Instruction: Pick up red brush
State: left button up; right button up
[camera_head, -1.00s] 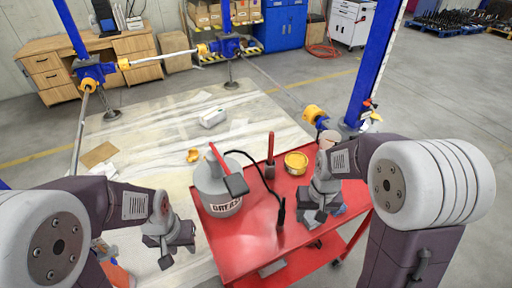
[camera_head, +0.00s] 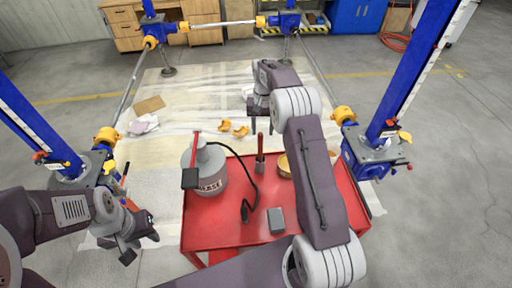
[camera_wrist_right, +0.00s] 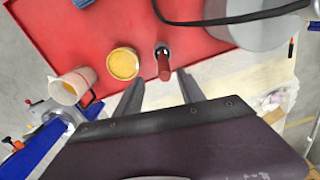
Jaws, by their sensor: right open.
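The red brush (camera_head: 260,152) stands upright at the far edge of the red cart top (camera_head: 222,228), with its red handle up. In the right wrist view the brush (camera_wrist_right: 164,64) is seen from above, ahead of the gap between the fingertips. My right gripper (camera_head: 262,122) is open and empty, reaching over the cart to its far side, close to the brush. Its two fingers also show in the right wrist view (camera_wrist_right: 160,88), apart from the brush. My left gripper (camera_head: 138,246) is left of the cart, away from the brush; its jaw opening is unclear.
A grey dry-gas canister (camera_head: 207,172) with a black hose stands left of the brush. A yellow tin (camera_wrist_right: 123,64) and a beige cup (camera_wrist_right: 69,88) are beside the brush. A grey box (camera_head: 277,220) lies on the cart. Blue screw-jack columns (camera_head: 410,75) stand around.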

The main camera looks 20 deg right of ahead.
aim_at(260, 144)
jog(key=shift+a, duration=0.1)
jog(key=f, duration=0.2)
jog(key=a+f, duration=0.1)
jog(key=shift+w+f+p, duration=0.2)
jog(key=shift+w+p, duration=0.05)
jog(key=shift+p, duration=0.15)
jog(key=shift+s+d+f, duration=0.1)
jog(key=shift+d+f, duration=0.2)
jog(key=shift+f, duration=0.1)
notch_tip(260, 144, down, 4)
jog(key=shift+a+p, duration=0.1)
jog(key=shift+p, duration=0.8)
jog(key=shift+f, duration=0.45)
jog(key=c, duration=0.8)
pick_arm(q)
jog(key=shift+w+a+r, duration=0.1)
jog(key=shift+a+r, duration=0.1)
jog(key=shift+r, duration=0.4)
jog(key=shift+w+a+r, duration=0.1)
jog(key=shift+a+r, duration=0.1)
jog(key=shift+r, duration=0.4)
pick_arm(e)
grip_shut()
